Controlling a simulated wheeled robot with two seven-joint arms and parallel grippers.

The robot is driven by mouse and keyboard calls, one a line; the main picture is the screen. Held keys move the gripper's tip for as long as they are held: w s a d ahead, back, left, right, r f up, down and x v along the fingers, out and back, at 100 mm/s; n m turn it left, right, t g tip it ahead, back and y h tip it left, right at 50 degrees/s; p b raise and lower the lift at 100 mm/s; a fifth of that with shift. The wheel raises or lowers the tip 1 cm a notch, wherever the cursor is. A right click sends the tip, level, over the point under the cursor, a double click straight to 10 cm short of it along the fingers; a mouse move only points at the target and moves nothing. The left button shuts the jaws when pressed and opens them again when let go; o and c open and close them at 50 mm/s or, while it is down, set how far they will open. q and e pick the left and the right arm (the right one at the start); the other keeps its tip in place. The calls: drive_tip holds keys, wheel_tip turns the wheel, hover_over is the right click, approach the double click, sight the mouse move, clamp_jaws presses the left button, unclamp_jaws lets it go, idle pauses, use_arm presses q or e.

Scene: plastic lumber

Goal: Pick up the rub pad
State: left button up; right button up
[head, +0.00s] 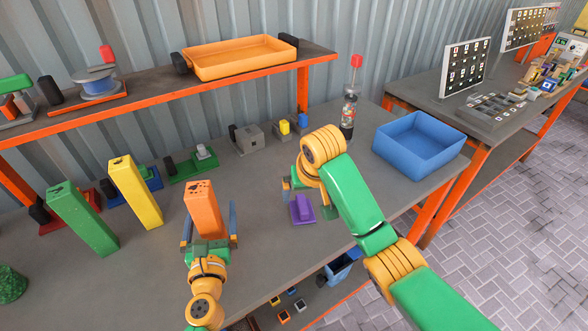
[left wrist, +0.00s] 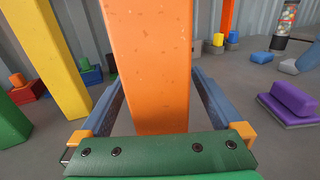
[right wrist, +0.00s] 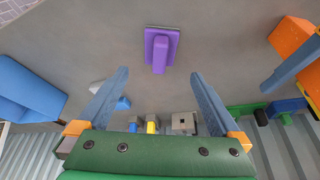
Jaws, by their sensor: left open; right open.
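The rub pad (head: 301,209) is purple, with a flat base and a raised grip, and lies on the grey table right of centre. It also shows in the right wrist view (right wrist: 160,48) and at the right of the left wrist view (left wrist: 290,101). My right gripper (head: 306,193) is open and empty above the pad; in the right wrist view the pad lies beyond its fingertips, apart from them. My left gripper (head: 209,230) is open, with its fingers on either side of an upright orange block (head: 204,208). Whether they touch it, I cannot tell.
Yellow (head: 135,193) and green (head: 82,220) blocks stand at the left. A blue bin (head: 419,143) sits at the right, beside a clear bottle with a red top (head: 349,108). Small fixtures line the wall under a shelf with an orange tray (head: 240,57).

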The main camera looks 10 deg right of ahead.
sight(303, 204)
drive_tip(key=x, duration=1)
drive_tip(key=c, duration=1.4)
wheel_tip(303, 204, up, 10)
